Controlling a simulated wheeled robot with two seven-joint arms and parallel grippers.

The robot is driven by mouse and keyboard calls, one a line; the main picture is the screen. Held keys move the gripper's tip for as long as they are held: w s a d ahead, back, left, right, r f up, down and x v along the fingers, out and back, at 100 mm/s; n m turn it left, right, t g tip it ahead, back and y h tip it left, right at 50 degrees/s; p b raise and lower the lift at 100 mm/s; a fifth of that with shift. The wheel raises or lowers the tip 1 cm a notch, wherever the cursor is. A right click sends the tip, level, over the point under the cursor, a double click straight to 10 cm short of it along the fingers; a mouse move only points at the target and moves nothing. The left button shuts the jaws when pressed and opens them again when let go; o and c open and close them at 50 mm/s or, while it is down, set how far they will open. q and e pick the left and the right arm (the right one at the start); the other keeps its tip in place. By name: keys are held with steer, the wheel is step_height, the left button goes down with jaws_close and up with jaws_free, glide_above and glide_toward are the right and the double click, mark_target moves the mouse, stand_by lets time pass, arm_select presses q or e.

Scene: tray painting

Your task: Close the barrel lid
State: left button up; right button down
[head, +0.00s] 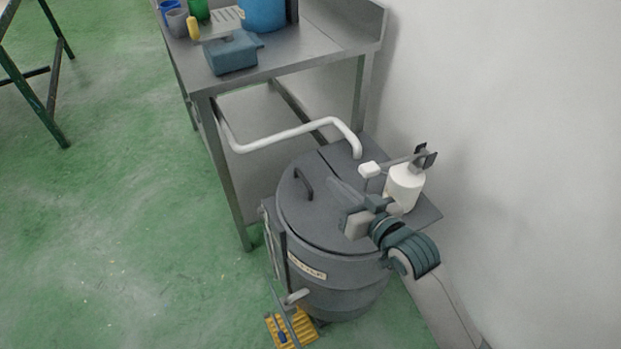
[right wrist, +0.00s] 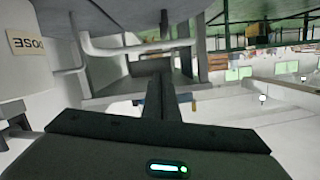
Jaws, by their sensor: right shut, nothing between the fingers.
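The grey barrel (head: 345,297) stands upright in the lower middle of the head view, with a label on its front. Its lid (head: 300,217) lies flat over the top, with a dark handle (head: 303,181) near its left edge. My right gripper (head: 340,188) is over the right part of the lid, shut and empty, to the right of the handle. I cannot tell whether its fingers touch the lid. In the right wrist view, the shut fingers (right wrist: 162,90) show in the middle and the barrel (right wrist: 25,75) at the left. My left gripper is not in view.
A white bottle (head: 404,186) stands behind my right gripper, close to the wall. A white bent pipe (head: 285,135) runs behind the barrel. A steel table (head: 310,45) holds a teal box (head: 233,55) and cups. A yellow pedal (head: 291,329) is at the barrel's foot.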

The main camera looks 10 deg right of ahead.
steer(key=shift+w+a, duration=0.1)
glide_above(318, 200)
steer(key=w, duration=0.2)
step_height(318, 200, down, 2)
steer(key=shift+w+a+f+b, duration=0.15)
steer(key=shift+a+f+b, duration=0.15)
steer(key=shift+f, duration=0.3)
steer(key=shift+w+a+f+b, duration=0.15)
steer(key=shift+a+f, duration=0.15)
steer(key=shift+f, duration=0.25)
steer(key=shift+s+a+f, duration=0.15)
steer(key=shift+a+f, duration=0.05)
steer(key=shift+f, duration=0.6)
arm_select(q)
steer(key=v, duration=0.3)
arm_select(e)
steer(key=shift+f, duration=0.1)
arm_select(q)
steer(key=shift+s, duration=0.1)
arm_select(e)
steer(key=shift+a, duration=0.1)
